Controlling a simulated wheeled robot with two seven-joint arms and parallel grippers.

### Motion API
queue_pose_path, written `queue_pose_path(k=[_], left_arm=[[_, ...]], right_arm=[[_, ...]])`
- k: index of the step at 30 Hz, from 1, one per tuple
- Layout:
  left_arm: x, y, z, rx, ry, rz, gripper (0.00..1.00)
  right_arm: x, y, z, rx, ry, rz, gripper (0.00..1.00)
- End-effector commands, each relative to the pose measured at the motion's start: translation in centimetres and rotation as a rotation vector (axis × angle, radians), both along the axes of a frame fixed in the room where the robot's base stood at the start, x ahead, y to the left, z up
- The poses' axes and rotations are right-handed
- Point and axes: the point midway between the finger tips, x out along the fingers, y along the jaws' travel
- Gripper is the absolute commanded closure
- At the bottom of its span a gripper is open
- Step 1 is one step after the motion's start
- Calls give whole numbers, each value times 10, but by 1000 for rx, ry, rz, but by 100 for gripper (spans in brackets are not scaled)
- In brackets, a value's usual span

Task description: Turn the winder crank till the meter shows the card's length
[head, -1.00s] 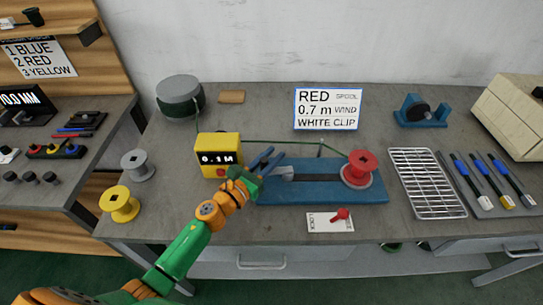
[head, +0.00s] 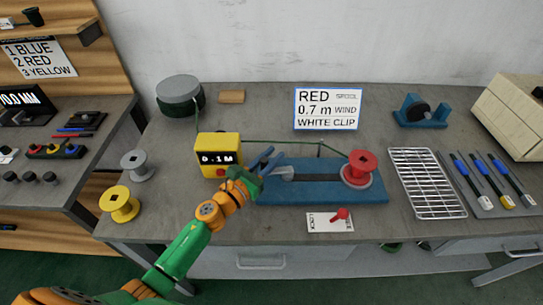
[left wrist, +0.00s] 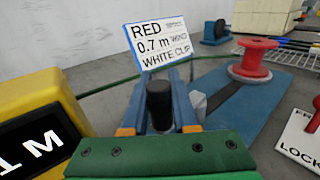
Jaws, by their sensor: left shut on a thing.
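The winder (head: 320,190) is a blue base with a red spool (head: 362,165) on its right end. My left gripper (head: 267,168) is at the base's left end. In the left wrist view it is shut on the crank's dark knob (left wrist: 160,104), which stands between the blue fingers. The yellow meter (head: 219,154) reads 0.1 M and stands just left of the gripper. The card (head: 328,108) reads RED spool, 0.7 m wind, WHITE CLIP. A green cord runs from the meter side to the spool. My right gripper is not in view.
A lock plate with a red lever (head: 340,215) lies in front of the winder. A wire rack (head: 427,183) and several blue-handled tools are at right. Yellow (head: 119,203) and grey (head: 137,165) spools stand at left. A green cord drum (head: 181,96) is behind.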

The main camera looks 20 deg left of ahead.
Motion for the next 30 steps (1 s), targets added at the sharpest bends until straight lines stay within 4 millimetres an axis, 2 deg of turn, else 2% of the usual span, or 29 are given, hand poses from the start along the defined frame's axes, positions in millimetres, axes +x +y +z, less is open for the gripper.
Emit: queue_pose_path(k=[10,16,25,26,28,30], left_arm=[[0,0,-1,0,1,-1,100],[6,0,-3,5,-4,-111,100],[6,-1,0,0,1,-130,100],[6,-1,0,0,0,-130,65],[6,-1,0,0,0,-130,46],[6,-1,0,0,0,-130,43]], right_arm=[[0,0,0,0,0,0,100],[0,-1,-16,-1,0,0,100],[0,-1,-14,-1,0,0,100],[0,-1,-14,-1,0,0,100],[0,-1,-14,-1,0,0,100],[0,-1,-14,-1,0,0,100]])
